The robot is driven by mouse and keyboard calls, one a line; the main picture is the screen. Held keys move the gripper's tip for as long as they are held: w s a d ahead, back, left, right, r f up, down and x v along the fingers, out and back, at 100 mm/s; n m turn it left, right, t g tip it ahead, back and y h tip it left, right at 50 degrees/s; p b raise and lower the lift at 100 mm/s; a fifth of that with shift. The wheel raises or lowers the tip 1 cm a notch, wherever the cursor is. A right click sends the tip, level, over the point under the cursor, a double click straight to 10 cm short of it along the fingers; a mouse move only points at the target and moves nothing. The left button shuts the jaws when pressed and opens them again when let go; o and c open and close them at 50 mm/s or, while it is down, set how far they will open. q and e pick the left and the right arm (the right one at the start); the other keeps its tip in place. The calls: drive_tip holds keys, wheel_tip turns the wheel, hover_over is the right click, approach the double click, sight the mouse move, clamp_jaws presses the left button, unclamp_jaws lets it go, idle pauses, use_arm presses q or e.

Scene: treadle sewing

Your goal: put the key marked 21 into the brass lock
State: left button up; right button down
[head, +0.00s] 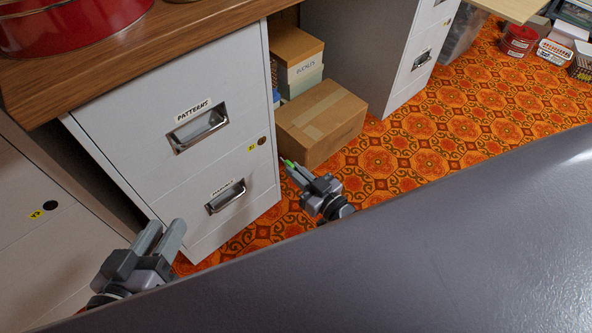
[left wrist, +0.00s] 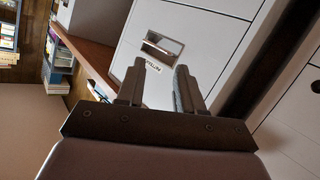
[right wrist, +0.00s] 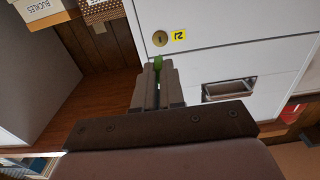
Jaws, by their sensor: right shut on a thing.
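The brass lock (right wrist: 160,38) is a round disc on the light grey cabinet front, beside a yellow label (right wrist: 179,35) reading 21. In the head view the lock (head: 262,140) is near the right edge of that front. My right gripper (right wrist: 159,72) is shut on a green key (right wrist: 158,61). The key points at the lock and looks apart from it. In the head view the green key (head: 288,163) is right of and below the lock. The key's marking cannot be read. My left gripper (head: 170,234) is open and empty, in front of the cabinet's lower left.
The cabinet (head: 130,115) has a PATTERNS drawer above another drawer, both with metal handles. A cardboard box (head: 322,118) stands right of it. A dark lock (head: 50,205) with a yellow label is on the left cabinet. Orange patterned carpet (head: 440,125) is open at right.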

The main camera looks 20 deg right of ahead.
sight(286, 163)
drive_tip(key=b+x, duration=0.2)
drive_tip(key=x, duration=0.2)
drive_tip(key=shift+w+f, duration=0.1)
use_arm(q)
drive_tip(key=shift+s+a+r+m+t+y+b, duration=0.1)
drive_tip(key=shift+s+a+m+t+y+b, duration=0.15)
drive_tip(key=shift+a, duration=0.2)
drive_tip(key=shift+a+m+t+y+b, duration=0.1)
drive_tip(key=shift+a+m+t, duration=0.15)
drive_tip(key=shift+a+t, duration=0.15)
use_arm(e)
drive_tip(key=shift+x, duration=0.9)
use_arm(q)
drive_tip(key=shift+f, duration=0.2)
drive_tip(key=shift+w+r, duration=0.1)
drive_tip(key=shift+r, duration=0.05)
drive_tip(key=shift+f, duration=0.25)
use_arm(e)
drive_tip(key=shift+w, duration=0.1)
